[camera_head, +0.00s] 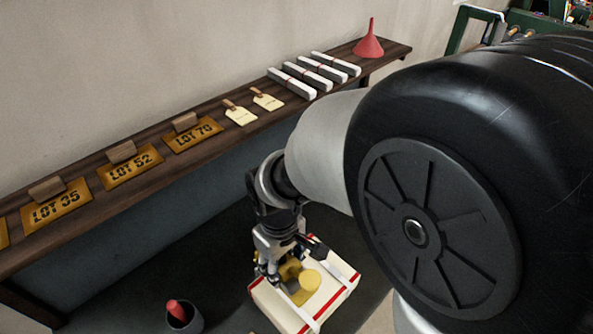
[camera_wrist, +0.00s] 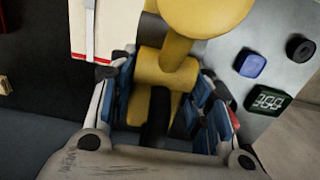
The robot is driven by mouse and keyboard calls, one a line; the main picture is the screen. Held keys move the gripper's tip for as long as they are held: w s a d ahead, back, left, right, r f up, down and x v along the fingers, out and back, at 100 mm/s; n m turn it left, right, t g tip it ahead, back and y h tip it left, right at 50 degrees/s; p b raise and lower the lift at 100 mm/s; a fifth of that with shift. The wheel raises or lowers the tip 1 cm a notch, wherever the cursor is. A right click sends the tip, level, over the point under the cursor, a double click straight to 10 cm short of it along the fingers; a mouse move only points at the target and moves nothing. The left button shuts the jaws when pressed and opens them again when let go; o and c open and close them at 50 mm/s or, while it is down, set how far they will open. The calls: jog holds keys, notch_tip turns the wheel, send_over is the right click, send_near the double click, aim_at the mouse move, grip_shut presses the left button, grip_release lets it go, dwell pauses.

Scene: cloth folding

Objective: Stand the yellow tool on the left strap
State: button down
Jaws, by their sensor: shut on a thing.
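The yellow tool (camera_head: 310,281) is over the cream folded cloth (camera_head: 318,258) in the head view. My gripper (camera_head: 282,262) is shut on it. In the wrist view the tool (camera_wrist: 168,68) lies between my blue-padded fingers (camera_wrist: 160,110), its round head at the top edge. The left strap is mostly hidden by my gripper in the head view. A cloth edge with a pale band (camera_wrist: 89,30) shows in the wrist view. I cannot tell whether the tool touches the cloth.
A dark cup with a red item (camera_head: 178,312) stands left of the cloth. The wall shelf (camera_head: 150,130) holds lot cards, tags, banded strips and a red funnel (camera_head: 369,42). A blue item (camera_wrist: 251,65), black knob (camera_wrist: 300,48) and timer (camera_wrist: 267,101) show right in the wrist view.

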notch_tip(320, 180, down, 15)
jog(key=b, duration=0.4)
jog(key=shift+a+f, duration=0.1)
jog(key=shift+f, duration=0.05)
jog(key=shift+f, duration=0.15)
jog(key=c, duration=0.8)
grip_release()
jog(key=shift+c, duration=0.2)
